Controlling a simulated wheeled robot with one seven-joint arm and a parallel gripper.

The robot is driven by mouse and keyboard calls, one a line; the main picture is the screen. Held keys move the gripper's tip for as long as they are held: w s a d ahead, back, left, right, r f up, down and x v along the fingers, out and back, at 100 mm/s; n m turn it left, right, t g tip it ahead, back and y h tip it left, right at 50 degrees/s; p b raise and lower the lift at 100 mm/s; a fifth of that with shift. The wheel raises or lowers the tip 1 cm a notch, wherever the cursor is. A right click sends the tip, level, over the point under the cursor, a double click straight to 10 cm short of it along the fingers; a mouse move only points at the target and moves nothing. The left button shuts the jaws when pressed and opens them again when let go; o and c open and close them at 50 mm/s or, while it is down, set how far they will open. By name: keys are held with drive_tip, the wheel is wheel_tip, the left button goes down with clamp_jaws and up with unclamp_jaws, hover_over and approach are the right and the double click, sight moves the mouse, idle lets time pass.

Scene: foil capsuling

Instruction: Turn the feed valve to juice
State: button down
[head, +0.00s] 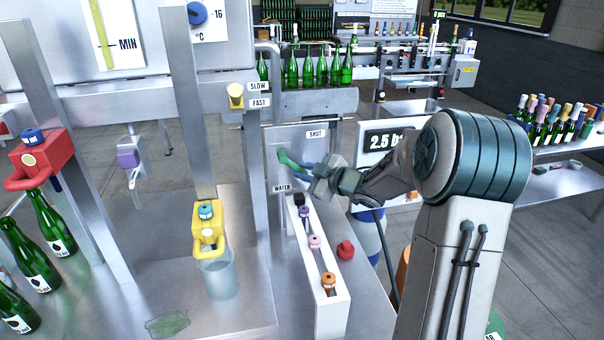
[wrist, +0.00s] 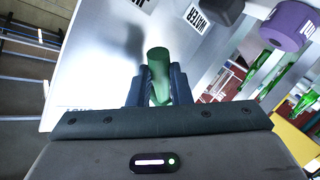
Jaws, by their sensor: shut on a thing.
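The feed valve's green handle (head: 287,160) shows in front of a grey panel (head: 283,137) in the head view. A SHUT label (head: 316,133) is at the panel's upper right and a WATER label (head: 282,188) at its lower left. My gripper (head: 307,171) reaches in from the right and is shut on the handle. In the wrist view the green handle (wrist: 158,62) stands between both fingers of my gripper (wrist: 158,88). There the WATER label (wrist: 195,18) is above, and another label (wrist: 82,108) at the left is partly hidden. The handle's exact pointing is hard to tell.
A white rack (head: 327,300) with several small coloured-top items stands just below the valve. A red knob (head: 345,250) sits beside it. A pressure display (head: 388,139) is behind my arm.

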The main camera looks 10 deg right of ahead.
drive_tip(key=c, duration=1.3)
unclamp_jaws()
drive_tip(key=b+v, duration=0.2)
drive_tip(key=v, duration=1.2)
drive_tip(key=shift+a, duration=0.1)
